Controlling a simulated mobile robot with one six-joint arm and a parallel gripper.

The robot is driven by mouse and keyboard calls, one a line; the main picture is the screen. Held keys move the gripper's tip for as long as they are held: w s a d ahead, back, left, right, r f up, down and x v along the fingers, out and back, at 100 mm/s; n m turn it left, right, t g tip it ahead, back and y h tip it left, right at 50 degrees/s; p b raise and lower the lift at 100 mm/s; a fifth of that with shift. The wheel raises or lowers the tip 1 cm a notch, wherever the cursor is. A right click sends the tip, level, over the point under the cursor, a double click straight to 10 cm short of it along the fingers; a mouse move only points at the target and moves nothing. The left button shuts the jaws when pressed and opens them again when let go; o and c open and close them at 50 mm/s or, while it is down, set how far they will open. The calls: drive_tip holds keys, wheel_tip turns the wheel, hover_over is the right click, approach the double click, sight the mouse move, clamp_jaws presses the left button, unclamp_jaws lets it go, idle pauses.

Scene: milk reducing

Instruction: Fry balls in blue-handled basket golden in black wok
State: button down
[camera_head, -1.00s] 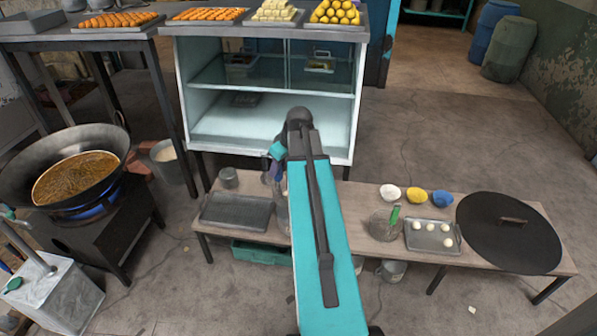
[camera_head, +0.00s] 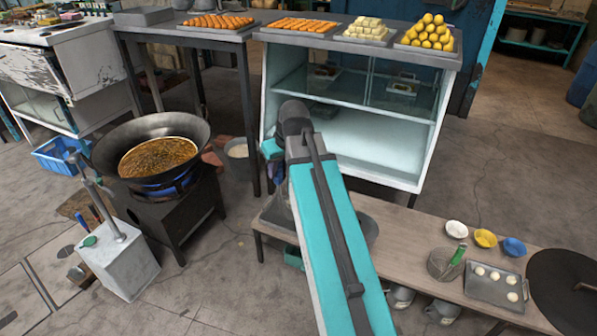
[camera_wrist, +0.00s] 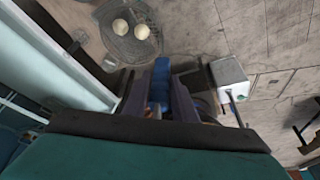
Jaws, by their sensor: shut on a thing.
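My gripper (camera_wrist: 160,72) is shut on the blue handle (camera_wrist: 160,90) of a wire basket, seen in the wrist view. The round mesh of the basket (camera_wrist: 118,48) extends beyond the fingers, with two pale balls (camera_wrist: 142,32) showing in it. In the head view my arm hides most of the gripper and basket. The black wok (camera_head: 108,150) stands at the left in the head view on a burner with blue flame. It holds brown-gold bubbling oil (camera_head: 160,157). My gripper is to the right of the wok, apart from it.
A white box with a pump (camera_head: 122,262) stands in front of the wok. A low wooden bench (camera_head: 410,240) carries a green-handled basket (camera_head: 446,262), a tray of pale balls (camera_head: 482,290), bowls and a black lid (camera_head: 565,285). A glass cabinet (camera_head: 350,150) stands behind my arm.

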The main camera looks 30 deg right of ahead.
drive_tip(key=a+r, duration=0.3)
drive_tip(key=a, duration=0.5)
drive_tip(key=a+r, duration=0.4)
drive_tip(key=a, duration=0.4)
drive_tip(key=shift+s+a+m, duration=0.3)
drive_tip(key=shift+s, duration=0.2)
